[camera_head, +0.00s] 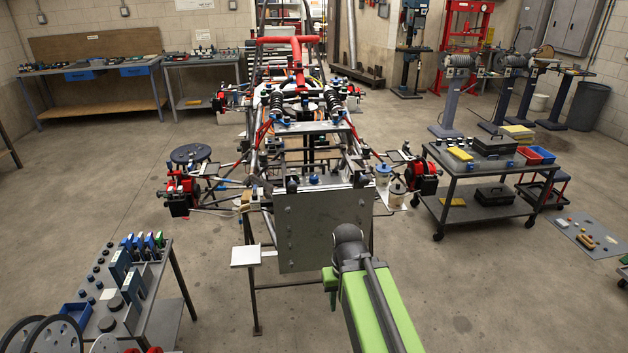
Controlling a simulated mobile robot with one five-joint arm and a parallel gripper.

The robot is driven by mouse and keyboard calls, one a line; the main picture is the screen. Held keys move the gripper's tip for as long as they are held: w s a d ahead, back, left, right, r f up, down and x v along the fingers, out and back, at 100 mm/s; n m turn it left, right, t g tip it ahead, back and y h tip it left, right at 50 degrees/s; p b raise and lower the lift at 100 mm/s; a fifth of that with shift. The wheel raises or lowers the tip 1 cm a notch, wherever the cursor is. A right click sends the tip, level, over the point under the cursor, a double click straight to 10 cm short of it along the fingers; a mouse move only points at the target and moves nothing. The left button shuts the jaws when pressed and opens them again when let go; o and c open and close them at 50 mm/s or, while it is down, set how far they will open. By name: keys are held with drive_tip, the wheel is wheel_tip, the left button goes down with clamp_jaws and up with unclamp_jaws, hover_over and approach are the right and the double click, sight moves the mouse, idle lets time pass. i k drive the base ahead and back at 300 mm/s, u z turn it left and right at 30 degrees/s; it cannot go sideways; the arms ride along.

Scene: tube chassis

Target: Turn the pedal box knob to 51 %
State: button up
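The tube chassis (250,195) stands in the middle of the room with its flat grey front plate (312,232) facing me. Small blue and dark fittings sit on top of the chassis behind this plate, among them a blue cap (314,180). I cannot tell which of them, if any, is the pedal box knob, and no setting can be read. My green arm with its dark joint reaches up from the bottom, in front of the plate's lower right part. My gripper's fingers do not show.
A cart (160,285) with blue bins and small parts stands at the lower left. A grey trolley (462,187) with toolboxes stands at the right. A small white plate (246,256) sticks out left of the front plate.

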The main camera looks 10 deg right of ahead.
sight(313, 179)
drive_tip(key=u, duration=0.9)
drive_tip(key=k, duration=0.1)
drive_tip(key=u, duration=1.8)
drive_tip(key=k, duration=0.55)
drive_tip(key=z, duration=1.5)
drive_tip(key=i, duration=1.05)
drive_tip(key=u, duration=0.15)
